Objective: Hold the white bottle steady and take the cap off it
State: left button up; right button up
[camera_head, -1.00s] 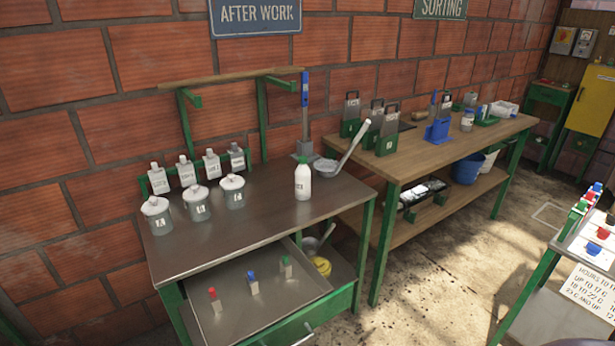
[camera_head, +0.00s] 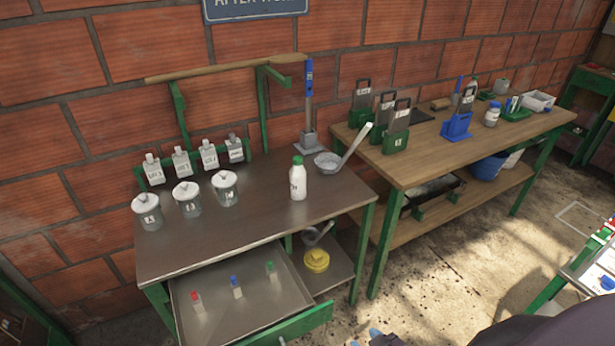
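The white bottle (camera_head: 298,184) stands upright on the dark metal tabletop (camera_head: 255,212), near its right end. A green cap (camera_head: 297,160) sits on its top. A small dark label shows on its front. A dark rounded shape at the bottom right edge appears to be part of my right arm. Small blue and grey tips (camera_head: 378,337) at the bottom edge may belong to my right gripper, but they are mostly cut off and I cannot tell their opening. My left gripper is out of view. No gripper touches the bottle.
A ladle (camera_head: 352,146) lies behind the bottle to the right. Lidded jars (camera_head: 187,201) and several small bottles (camera_head: 182,166) stand at left. An open drawer (camera_head: 250,300) with three small colour-topped items juts out below. The tabletop in front of the bottle is clear.

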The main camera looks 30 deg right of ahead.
aim_at(297, 173)
jog(key=i+l, duration=0.1)
jog(key=l, duration=0.35)
jog(key=i+l, duration=0.15)
jog(key=l, duration=1.9)
